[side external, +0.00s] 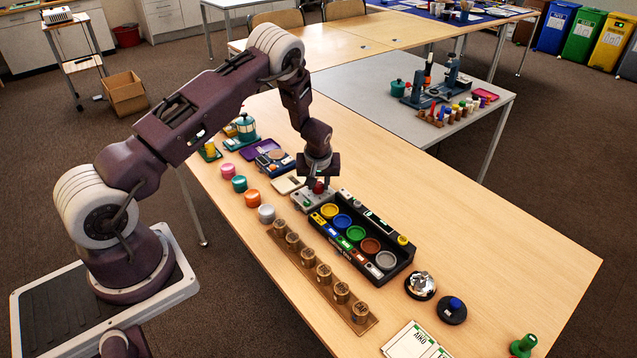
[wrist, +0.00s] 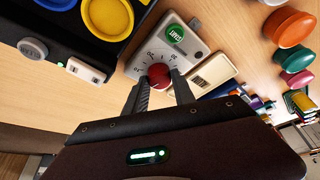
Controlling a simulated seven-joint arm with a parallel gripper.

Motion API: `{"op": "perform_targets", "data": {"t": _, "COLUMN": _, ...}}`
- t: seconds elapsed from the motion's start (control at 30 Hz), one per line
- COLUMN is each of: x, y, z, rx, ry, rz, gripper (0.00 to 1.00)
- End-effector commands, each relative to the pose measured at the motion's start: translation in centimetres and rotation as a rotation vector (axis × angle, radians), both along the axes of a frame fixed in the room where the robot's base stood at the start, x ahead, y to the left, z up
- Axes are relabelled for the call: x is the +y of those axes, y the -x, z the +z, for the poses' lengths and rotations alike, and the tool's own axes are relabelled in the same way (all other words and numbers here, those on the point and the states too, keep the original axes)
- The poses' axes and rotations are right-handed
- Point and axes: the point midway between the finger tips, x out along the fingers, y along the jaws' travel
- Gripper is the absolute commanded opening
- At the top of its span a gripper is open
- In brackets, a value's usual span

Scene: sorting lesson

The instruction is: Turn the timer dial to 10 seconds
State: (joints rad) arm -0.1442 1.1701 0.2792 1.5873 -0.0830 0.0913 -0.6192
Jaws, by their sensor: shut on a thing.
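The timer is a light grey box (wrist: 197,46) with a green START button (wrist: 176,34) and a red dial (wrist: 159,75) ringed by small printed numbers. In the side view the timer (side external: 304,200) stands on the wooden table, with the red dial (side external: 319,187) under my gripper (side external: 319,179). In the wrist view my gripper (wrist: 158,84) has one finger on each side of the dial and is shut on it. The dial's pointer is hidden, and I cannot tell which number it is set to.
A black tray (side external: 401,260) with several coloured round dishes stands close to the timer. A cream block (side external: 288,184) lies on its other side. Coloured round pots (side external: 254,198) and a wooden rack of jars (side external: 316,283) line the near side. The table's far right is mostly clear.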

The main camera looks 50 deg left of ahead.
Motion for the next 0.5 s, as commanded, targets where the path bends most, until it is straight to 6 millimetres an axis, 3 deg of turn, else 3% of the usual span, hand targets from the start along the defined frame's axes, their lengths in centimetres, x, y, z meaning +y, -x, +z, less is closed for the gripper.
{"op": "perform_targets", "data": {"t": 0.5, "x": 0.28, "y": 0.18, "z": 0.01, "rx": -0.002, "ry": 0.001, "rz": -0.472, "gripper": 0.0}}
